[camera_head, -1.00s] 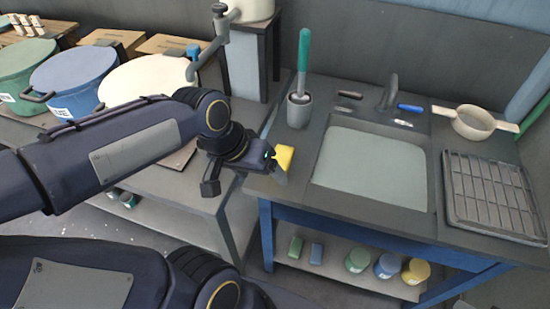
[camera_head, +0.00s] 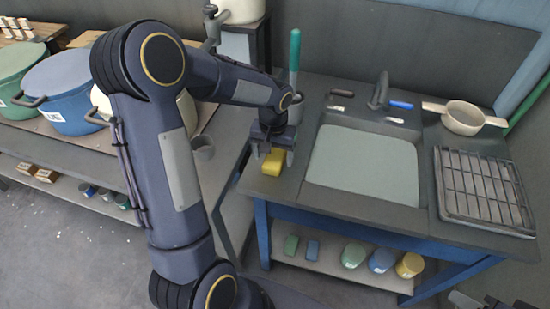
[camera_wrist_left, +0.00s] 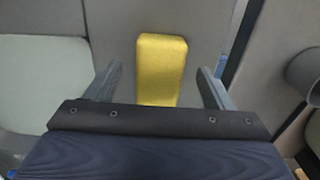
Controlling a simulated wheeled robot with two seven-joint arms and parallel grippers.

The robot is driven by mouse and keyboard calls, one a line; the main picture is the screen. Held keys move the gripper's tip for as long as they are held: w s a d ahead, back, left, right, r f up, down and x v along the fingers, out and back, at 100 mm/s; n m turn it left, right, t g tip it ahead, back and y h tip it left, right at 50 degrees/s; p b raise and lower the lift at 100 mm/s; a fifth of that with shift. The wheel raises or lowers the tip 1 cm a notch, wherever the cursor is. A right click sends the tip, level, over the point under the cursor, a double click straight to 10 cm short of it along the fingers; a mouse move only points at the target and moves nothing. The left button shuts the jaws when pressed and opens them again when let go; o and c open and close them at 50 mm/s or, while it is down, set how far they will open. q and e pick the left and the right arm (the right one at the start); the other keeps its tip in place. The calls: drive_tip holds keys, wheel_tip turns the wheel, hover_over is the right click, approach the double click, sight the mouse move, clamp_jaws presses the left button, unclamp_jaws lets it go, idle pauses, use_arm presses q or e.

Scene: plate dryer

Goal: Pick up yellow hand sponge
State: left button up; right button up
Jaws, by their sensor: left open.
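The yellow hand sponge (camera_head: 273,162) lies on the left part of the grey sink counter, left of the basin. In the left wrist view the sponge (camera_wrist_left: 161,70) stands lengthwise between the two finger lines, its near end hidden by my gripper body. My left gripper (camera_head: 272,155) is above the sponge, pointing down, with its fingers open. In the left wrist view the fingers of the left gripper (camera_wrist_left: 160,85) are spread on both sides of the sponge with gaps; I cannot tell the exact height above it.
The sink basin (camera_head: 362,165) is right of the sponge. A cup with a green-handled brush (camera_head: 294,50) stands behind my gripper. A drying rack (camera_head: 484,188) and a pan (camera_head: 464,118) are at the right. Green and blue sponges lie on the lower shelf (camera_head: 331,265).

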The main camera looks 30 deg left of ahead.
use_arm(q)
drive_tip(key=shift+f, duration=1.3)
drive_tip(key=c, duration=1.1)
drive_tip(key=shift+o, duration=0.2)
